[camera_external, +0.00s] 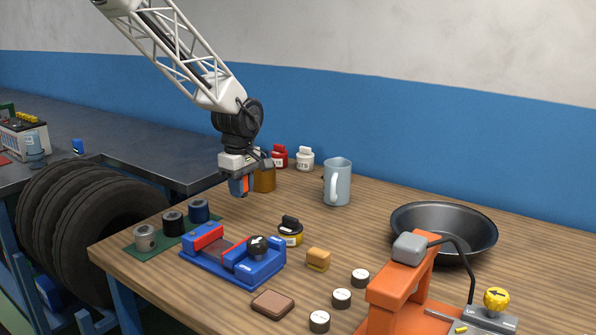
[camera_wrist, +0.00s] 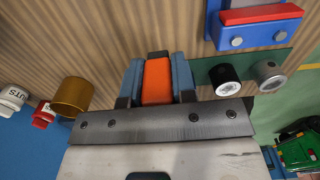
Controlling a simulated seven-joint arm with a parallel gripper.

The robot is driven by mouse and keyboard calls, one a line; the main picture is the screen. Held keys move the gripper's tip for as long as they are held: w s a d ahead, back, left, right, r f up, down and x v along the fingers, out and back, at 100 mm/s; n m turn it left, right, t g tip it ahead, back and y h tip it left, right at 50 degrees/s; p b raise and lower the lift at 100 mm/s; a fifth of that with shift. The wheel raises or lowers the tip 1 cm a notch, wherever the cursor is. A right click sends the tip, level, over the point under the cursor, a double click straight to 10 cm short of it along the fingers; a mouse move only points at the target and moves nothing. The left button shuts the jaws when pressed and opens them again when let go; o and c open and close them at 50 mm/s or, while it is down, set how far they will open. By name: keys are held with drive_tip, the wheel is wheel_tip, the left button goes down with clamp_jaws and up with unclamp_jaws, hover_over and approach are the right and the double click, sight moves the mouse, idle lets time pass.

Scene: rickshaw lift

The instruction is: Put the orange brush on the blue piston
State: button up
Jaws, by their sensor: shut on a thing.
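My gripper (camera_external: 241,188) is shut on the orange brush (camera_wrist: 157,80), which sits between the blue-grey fingers. A small strip of the brush (camera_external: 246,184) shows in the external view; most of it is hidden. The gripper is in the air above the table, behind and to the right of the pistons. The blue piston (camera_external: 199,211) is a dark blue cylinder standing at the back right end of a green mat (camera_external: 150,252). Beside it stand a black piston (camera_external: 173,223) and a grey piston (camera_external: 145,238). In the wrist view the blue piston cannot be made out.
A blue vise with red jaws (camera_external: 262,272) lies in front of the mat. A brown cup (camera_external: 265,180), a red jar (camera_external: 279,157), a white jar (camera_external: 305,159) and a mug (camera_external: 338,182) stand behind. A yellow-and-black tin (camera_external: 290,232) stands right of the vise.

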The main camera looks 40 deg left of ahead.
drive_tip(key=s+a, duration=0.5)
drive_tip(key=s, duration=0.4)
drive_tip(key=s+a, duration=0.5)
drive_tip(key=s, duration=0.3)
drive_tip(key=shift+s+r, duration=0.15)
drive_tip(key=shift+s, duration=0.25)
drive_tip(key=shift+a, duration=0.1)
hover_over(198, 203)
drive_tip(key=shift+f, duration=0.75)
drive_tip(key=shift+f, duration=1.75)
drive_tip(key=shift+f, duration=0.15)
